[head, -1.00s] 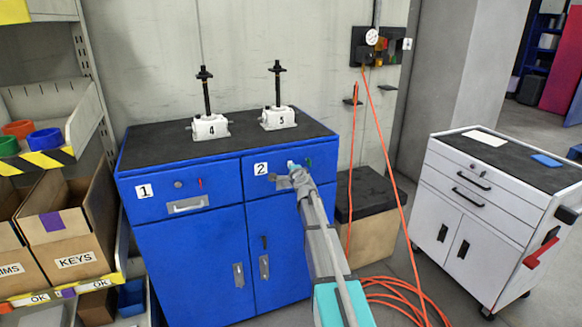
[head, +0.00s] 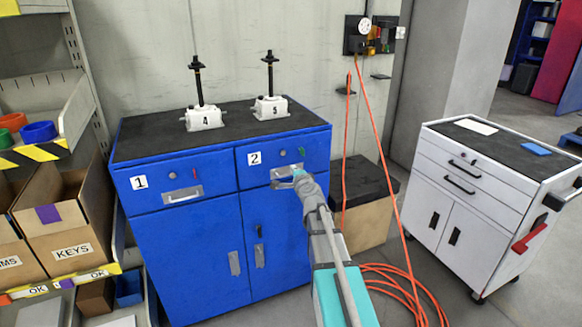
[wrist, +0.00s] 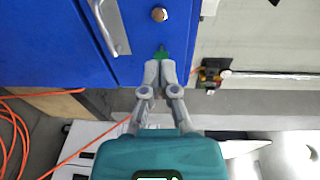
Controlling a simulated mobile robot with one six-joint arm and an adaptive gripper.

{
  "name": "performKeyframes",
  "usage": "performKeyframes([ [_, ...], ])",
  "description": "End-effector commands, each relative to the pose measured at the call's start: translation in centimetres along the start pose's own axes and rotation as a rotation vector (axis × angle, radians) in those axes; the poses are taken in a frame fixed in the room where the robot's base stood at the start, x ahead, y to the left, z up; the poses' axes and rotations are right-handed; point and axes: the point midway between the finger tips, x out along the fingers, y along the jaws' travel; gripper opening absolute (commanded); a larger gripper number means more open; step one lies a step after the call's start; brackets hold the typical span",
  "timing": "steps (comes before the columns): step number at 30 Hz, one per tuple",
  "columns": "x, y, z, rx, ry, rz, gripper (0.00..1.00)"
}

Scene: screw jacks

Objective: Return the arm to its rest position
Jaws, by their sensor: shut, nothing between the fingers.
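My gripper (head: 298,174) is in front of drawer 2 of the blue cabinet (head: 190,264), by the right end of that drawer's handle (head: 281,174). The wrist view shows its two grey fingers (wrist: 160,66) shut together and empty. Their tips appear close to a small green part (wrist: 161,52) on the blue front, which also shows in the head view (head: 301,151). I cannot tell whether they touch. A round lock (wrist: 159,14) and a handle (wrist: 110,28) show beyond the fingers. The arm reaches up from the bottom of the head view.
Screw jacks 4 (head: 205,119) and 5 (head: 270,107) stand upright on the cabinet. An orange hose (head: 372,150) hangs at the right, coiled on the floor. A white cart (head: 480,200) stands farther right. A shelf with a KEYS box (head: 70,240) is at the left.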

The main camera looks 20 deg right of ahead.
Motion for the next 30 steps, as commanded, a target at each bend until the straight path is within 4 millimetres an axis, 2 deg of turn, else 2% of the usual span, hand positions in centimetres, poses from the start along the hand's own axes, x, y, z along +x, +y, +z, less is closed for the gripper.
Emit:
performKeyframes([
  [20, -0.4, 0.0, 0.3, -0.004, -0.006, 0.002, 0.0],
  [23, -0.6, 0.3, 1.1, -0.027, -0.029, 0.012, 0.0],
  [26, -1.1, 0.8, 2.8, -0.079, -0.081, 0.037, 0.0],
  [30, -2.5, 2.3, 6.4, -0.207, -0.202, 0.1, 0.0],
])
